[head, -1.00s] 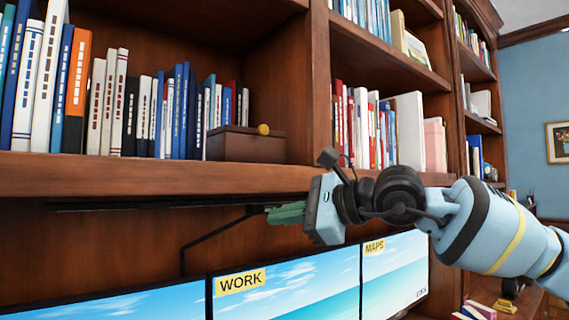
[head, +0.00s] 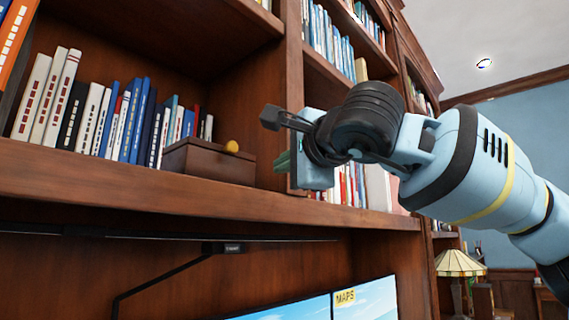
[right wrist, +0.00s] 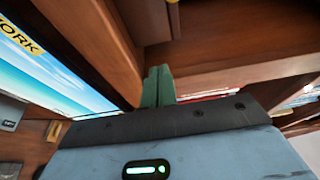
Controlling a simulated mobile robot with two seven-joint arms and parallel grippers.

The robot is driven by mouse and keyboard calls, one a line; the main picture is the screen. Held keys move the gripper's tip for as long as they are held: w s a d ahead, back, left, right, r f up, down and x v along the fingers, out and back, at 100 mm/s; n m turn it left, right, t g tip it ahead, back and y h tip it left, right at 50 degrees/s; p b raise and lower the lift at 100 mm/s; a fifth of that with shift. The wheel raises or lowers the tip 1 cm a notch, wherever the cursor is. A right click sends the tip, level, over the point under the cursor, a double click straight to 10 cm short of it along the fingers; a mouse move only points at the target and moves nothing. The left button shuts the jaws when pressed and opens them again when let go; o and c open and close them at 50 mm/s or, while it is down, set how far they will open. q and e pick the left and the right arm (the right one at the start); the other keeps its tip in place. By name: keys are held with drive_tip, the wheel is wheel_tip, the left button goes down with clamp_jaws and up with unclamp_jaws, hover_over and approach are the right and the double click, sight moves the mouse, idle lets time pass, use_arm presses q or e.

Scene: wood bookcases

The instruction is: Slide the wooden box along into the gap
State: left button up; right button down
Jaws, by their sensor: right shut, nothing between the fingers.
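The wooden box (head: 210,163), dark brown with a yellow round knob (head: 232,146) near its right end, sits on the bookcase shelf (head: 130,190). Its left end is close to the row of books, some of which show behind it. A short bare stretch of shelf lies between its right end and the upright panel (head: 292,70). My right gripper (head: 281,162) is to the right of the box, in front of the panel, apart from the box and empty. Its green fingers are closed together in the right wrist view (right wrist: 157,86). My left gripper is out of view.
Books (head: 110,122) fill the shelf left of the box. More books (head: 350,188) stand right of the panel, partly hidden by my right arm. Monitors (head: 362,300) stand below the shelf, with a dark lamp bar (head: 150,236) under its edge.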

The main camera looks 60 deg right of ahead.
sight(267, 174)
drive_tip(key=p+x, duration=0.1)
drive_tip(key=x, duration=0.5)
drive_tip(key=shift+w+d, duration=0.15)
drive_tip(key=shift+w, duration=0.15)
drive_tip(key=shift+w+d, duration=0.2)
drive_tip(key=shift+w, duration=0.25)
drive_tip(key=shift+d, duration=0.1)
